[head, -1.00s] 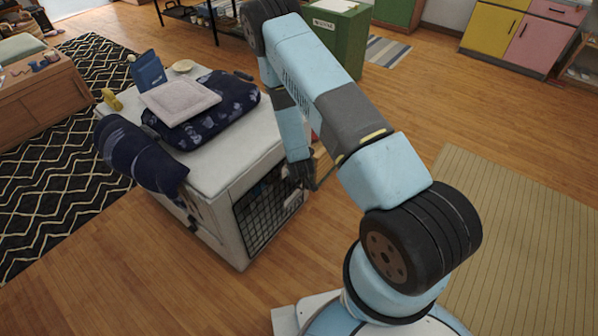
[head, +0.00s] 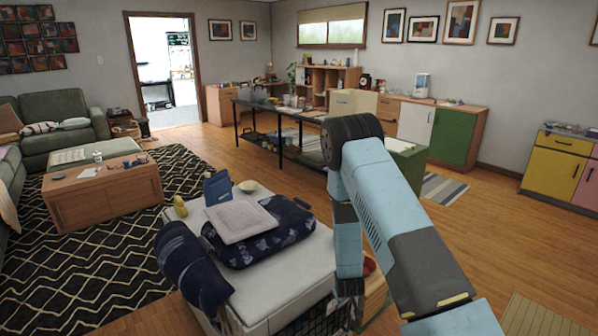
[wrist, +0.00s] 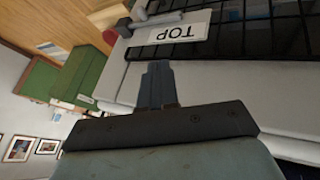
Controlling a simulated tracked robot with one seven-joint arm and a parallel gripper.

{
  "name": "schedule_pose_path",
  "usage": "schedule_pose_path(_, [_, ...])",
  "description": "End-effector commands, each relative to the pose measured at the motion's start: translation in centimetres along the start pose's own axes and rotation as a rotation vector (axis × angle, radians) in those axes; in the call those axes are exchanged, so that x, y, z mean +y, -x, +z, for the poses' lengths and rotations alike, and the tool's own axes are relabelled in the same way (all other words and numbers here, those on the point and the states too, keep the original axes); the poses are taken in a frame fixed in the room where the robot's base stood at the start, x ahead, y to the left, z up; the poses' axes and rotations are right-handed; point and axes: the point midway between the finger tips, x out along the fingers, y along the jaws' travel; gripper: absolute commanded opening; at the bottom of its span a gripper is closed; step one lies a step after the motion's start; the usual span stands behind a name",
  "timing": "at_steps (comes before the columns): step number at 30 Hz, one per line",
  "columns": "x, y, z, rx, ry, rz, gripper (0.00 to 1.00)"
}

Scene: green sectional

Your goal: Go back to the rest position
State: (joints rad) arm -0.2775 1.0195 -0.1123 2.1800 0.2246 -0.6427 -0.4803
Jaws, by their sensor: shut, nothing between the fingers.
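My arm reaches up from the lower right in the head view, bends at a dark joint and hangs down. My gripper (head: 347,300) is at its lower end, beside the right front side of the white pet crate (head: 262,298). In the wrist view my gripper (wrist: 158,84) shows its fingers together with nothing between them. The crate's black wire door (wrist: 262,28) and a white label reading TOP are close to the fingers in that view. I cannot tell whether the gripper touches the crate.
On the crate are a dark blue patterned cushion (head: 285,228), a folded pale cloth (head: 240,221), a dark rolled item (head: 190,262), a blue bag (head: 217,187), a bowl (head: 249,186) and a yellow object (head: 180,206). A green box (head: 405,160) stands behind. Open wood floor lies right.

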Motion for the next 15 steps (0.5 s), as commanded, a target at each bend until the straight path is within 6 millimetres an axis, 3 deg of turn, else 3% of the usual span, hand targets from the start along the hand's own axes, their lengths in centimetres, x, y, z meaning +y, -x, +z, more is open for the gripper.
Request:
schedule_pose_path(6, [2.8, 5.1, -4.6, 0.003, -0.079, -0.033, 0.0])
schedule_pose_path(15, [6.3, 12.8, -9.0, -0.001, -0.168, -0.077, 0.0])
